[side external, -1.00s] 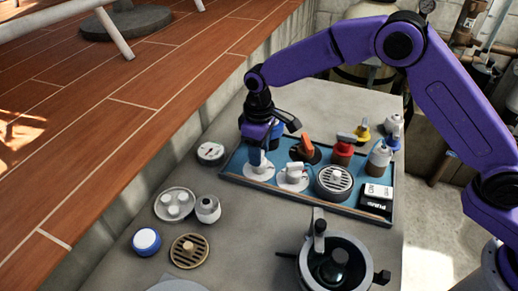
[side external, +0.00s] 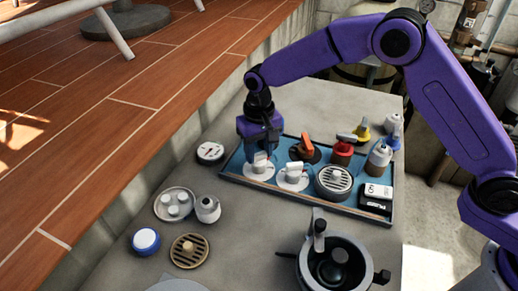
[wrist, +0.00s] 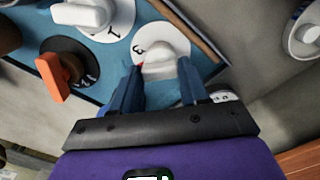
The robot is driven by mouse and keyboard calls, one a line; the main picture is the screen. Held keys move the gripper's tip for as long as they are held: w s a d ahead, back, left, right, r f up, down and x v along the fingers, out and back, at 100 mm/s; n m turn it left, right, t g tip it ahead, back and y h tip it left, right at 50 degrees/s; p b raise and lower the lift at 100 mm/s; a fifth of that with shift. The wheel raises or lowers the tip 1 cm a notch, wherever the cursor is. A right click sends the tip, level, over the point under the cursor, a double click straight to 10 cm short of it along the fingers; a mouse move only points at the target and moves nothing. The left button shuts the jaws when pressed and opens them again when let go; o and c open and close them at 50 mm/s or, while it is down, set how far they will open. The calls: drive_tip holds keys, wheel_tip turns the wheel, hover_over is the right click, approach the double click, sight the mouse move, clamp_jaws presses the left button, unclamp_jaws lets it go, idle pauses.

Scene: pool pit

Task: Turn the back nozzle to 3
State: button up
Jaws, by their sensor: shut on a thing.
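Two white nozzles with round white numbered discs stand side by side at the left end of a blue tray (side external: 232,172). My gripper (side external: 261,152) points down at the far-left nozzle (side external: 256,170). In the wrist view its blue fingers (wrist: 159,72) are shut on either side of this nozzle's white handle (wrist: 160,64). A mark like a 3 and a small red pointer show at the disc's left edge; the rest of the dial is partly hidden. The neighbouring white nozzle (side external: 292,178) stands apart from the fingers and shows a 1 on its disc in the wrist view (wrist: 88,12).
An orange-handled valve (side external: 306,147), a grey round grille (side external: 333,181) and several bottles share the tray. A gauge (side external: 210,152) lies left of it. A pot (side external: 335,265) stands in front. Bare grey counter (side external: 255,225) lies between.

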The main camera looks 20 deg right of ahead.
sight(259, 154)
drive_tip(key=shift+r+m, duration=0.1)
drive_tip(key=shift+m, duration=1.7)
drive_tip(key=o, duration=1.1)
drive_tip(key=shift+c, duration=0.2)
wheel_tip(259, 154, up, 17)
drive_tip(key=shift+r, duration=0.2)
